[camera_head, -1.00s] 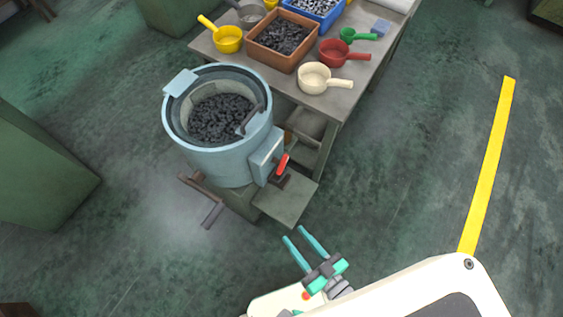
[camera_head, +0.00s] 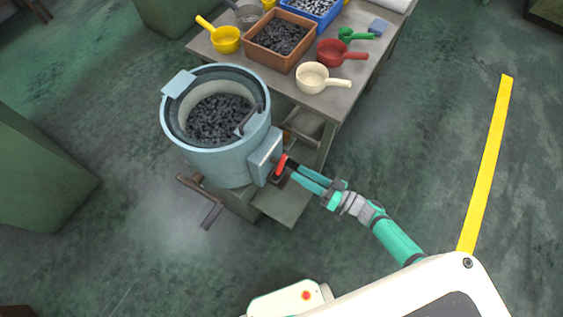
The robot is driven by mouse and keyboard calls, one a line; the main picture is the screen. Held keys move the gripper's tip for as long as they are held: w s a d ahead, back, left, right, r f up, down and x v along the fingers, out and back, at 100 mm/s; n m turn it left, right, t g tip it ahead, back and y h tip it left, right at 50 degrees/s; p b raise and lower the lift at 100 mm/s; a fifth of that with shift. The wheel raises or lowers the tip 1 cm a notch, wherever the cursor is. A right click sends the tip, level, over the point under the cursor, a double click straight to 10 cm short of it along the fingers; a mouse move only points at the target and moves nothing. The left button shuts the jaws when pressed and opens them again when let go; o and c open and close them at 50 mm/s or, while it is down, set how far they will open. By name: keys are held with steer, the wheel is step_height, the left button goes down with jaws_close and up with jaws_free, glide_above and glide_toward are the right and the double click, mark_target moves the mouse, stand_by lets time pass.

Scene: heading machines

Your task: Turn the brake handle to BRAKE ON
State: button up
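The brake handle (camera_head: 281,164) is a small red lever on the grey-blue box (camera_head: 264,157) at the right side of the round feed bowl (camera_head: 222,158). It stands tilted, its top leaning slightly right. My gripper (camera_head: 296,170) reaches in from the right with its two teal fingers pointing left at the handle. The fingers look apart, with a narrow gap between them. The tips are at or very near the red lever; I cannot tell whether they touch it. Any BRAKE ON lettering is too small to read.
Dark parts fill the bowl. A grey plate (camera_head: 287,204) juts out below the handle, and a crank (camera_head: 211,215) sticks out at lower left. The bench (camera_head: 340,103) behind holds scoops and bins. The floor right of my arm is clear up to a yellow line (camera_head: 487,165).

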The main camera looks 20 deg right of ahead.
mark_target(284, 164)
steer(key=x, duration=0.8)
steer(key=shift+w+a, duration=0.25)
steer(key=shift+w, duration=0.05)
jaws_close()
